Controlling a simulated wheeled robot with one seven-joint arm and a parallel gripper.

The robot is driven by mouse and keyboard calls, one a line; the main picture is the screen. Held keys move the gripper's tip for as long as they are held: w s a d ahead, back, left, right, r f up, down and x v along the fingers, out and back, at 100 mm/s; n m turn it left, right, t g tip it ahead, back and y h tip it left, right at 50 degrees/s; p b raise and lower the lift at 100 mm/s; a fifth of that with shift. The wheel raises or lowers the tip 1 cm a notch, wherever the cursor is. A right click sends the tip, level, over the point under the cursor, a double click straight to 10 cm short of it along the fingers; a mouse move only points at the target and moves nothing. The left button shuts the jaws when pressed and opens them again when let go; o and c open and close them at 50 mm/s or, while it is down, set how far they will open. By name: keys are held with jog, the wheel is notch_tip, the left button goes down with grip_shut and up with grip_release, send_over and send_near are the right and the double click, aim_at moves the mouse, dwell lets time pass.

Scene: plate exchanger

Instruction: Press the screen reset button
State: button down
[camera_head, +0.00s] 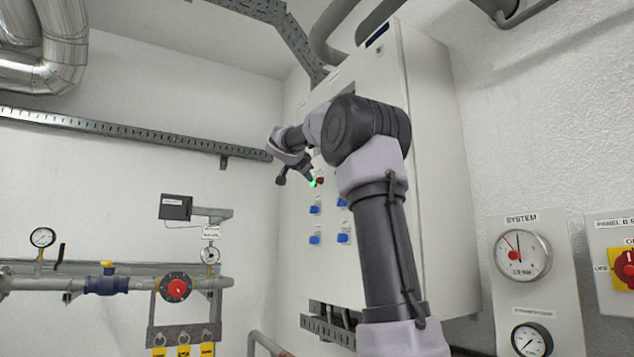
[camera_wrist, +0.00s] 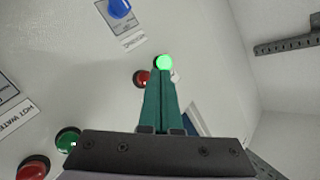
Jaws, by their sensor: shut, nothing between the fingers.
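My gripper (camera_wrist: 162,74) is shut, its two green fingers together and empty. In the wrist view its tips end at a bright green round spot (camera_wrist: 164,62) on the cabinet front; I cannot tell if they touch it. A red button (camera_wrist: 143,78) sits just left of the fingertips. In the head view my gripper (camera_head: 309,174) is at the cabinet front (camera_head: 375,265), by the green spot (camera_head: 313,183) and a red button (camera_head: 321,181). No label naming the screen reset button is readable, so I cannot tell which control it is.
A blue knob (camera_wrist: 120,8), a green button (camera_wrist: 68,139) and another red button (camera_wrist: 33,167) are also on the panel. Several blue knobs (camera_head: 315,239) sit lower on the cabinet. Gauges (camera_head: 522,254) hang on the right wall; pipework (camera_head: 130,286) runs along the left.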

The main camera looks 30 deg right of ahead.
jog(key=shift+s+a, duration=0.1)
jog(key=shift+a, duration=2.4)
jog(key=s+a+f+n+g+y, duration=0.1)
jog(key=s+a+f+n+y, duration=0.3)
jog(key=s+f, duration=0.8)
jog(key=s+a+f+n+g+y, duration=0.2)
jog(key=s+a+f+n+y, duration=0.2)
jog(key=s+a+f, duration=0.3)
jog(key=s+a+f+n+g+y, duration=0.2)
jog(key=s+a+f+n+y, duration=0.2)
jog(key=s+f, duration=1.2)
notch_tip(320, 180, down, 3)
jog(key=shift+s+a+r+y, duration=0.1)
jog(key=shift+s+a+y, duration=0.25)
jog(key=shift+a+y, duration=0.35)
jog(key=shift+d, duration=0.1)
